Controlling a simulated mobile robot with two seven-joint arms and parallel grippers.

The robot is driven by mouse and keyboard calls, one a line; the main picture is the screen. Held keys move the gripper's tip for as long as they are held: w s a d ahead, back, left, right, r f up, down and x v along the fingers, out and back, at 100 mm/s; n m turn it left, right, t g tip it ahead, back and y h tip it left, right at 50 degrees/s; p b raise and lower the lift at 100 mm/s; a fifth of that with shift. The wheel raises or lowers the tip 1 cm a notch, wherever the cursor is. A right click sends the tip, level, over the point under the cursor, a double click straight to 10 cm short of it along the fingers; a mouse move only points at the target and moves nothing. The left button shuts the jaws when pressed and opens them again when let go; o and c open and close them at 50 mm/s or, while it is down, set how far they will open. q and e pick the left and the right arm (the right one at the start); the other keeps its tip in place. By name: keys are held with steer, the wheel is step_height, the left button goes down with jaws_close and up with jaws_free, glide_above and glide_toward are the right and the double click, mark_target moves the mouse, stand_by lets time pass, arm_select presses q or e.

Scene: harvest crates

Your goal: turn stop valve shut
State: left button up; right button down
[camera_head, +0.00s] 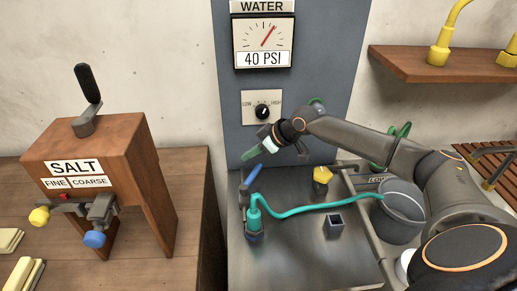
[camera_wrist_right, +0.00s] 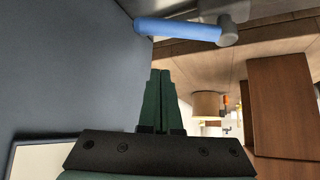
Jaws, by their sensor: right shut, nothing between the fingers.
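The stop valve has a blue lever handle (camera_head: 253,177) on a grey metal body (camera_head: 244,191), low in front of the blue-grey panel. In the head view the handle slants up to the right. It also shows at the top of the right wrist view as a blue bar (camera_wrist_right: 178,29) lying nearly level. My right gripper (camera_head: 247,155) is a little above the handle, near the panel, and looks apart from it. Its green fingers (camera_wrist_right: 162,75) are shut with nothing between them. My left gripper is in neither view.
A teal hose (camera_head: 310,207) runs from below the valve across the metal bench (camera_head: 300,255) to a grey bucket (camera_head: 401,208). The panel (camera_head: 228,120) carries a pressure gauge (camera_head: 263,43) and a LOW-HIGH knob (camera_head: 263,111). A wooden salt dispenser (camera_head: 135,160) stands left.

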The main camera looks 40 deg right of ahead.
mark_target(252, 177)
steer(key=x, duration=0.4)
steer(key=shift+w+a+f, duration=0.1)
steer(key=shift+w+f, duration=0.1)
steer(key=shift+s+d+f+p, duration=0.15)
steer(key=shift+s+d+p, duration=0.25)
steer(key=shift+s, duration=0.5)
steer(key=shift+s+d+f+p, duration=0.2)
steer(key=shift+s+d, duration=0.4)
steer(key=shift+s, duration=0.3)
